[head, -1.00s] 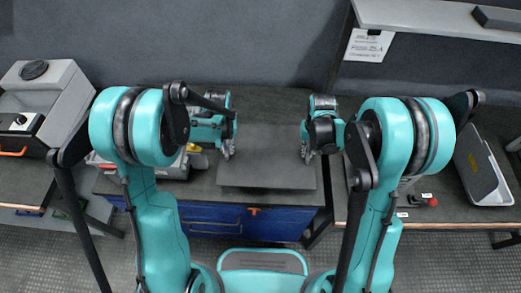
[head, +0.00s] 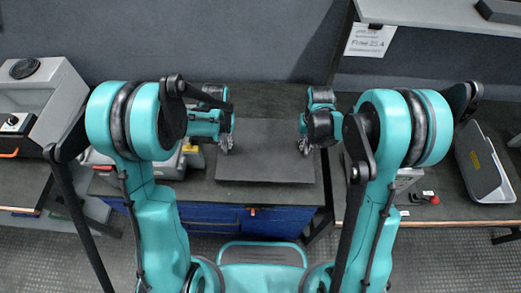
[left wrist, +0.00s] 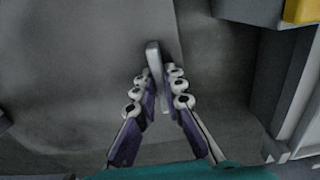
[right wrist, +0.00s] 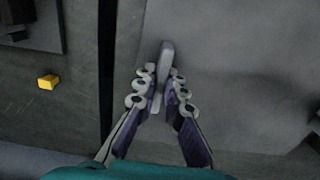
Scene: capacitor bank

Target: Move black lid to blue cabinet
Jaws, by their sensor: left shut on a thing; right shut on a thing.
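The black lid (head: 265,160) is a flat dark panel, held between my two grippers over the bench above the blue cabinet (head: 195,220). My left gripper (head: 226,143) is shut on a pale handle (left wrist: 154,62) near the lid's left edge. My right gripper (head: 304,146) is shut on a matching handle (right wrist: 165,62) near its right edge. The lid's surface fills much of the left wrist view (left wrist: 90,50) and the right wrist view (right wrist: 240,70). Whether the lid touches the surface below cannot be told.
A grey box with a knob (head: 40,95) stands at the left. A grey case (head: 482,165) and a red button (head: 434,200) are on the right bench. A small yellow block (right wrist: 48,81) lies beside the lid.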

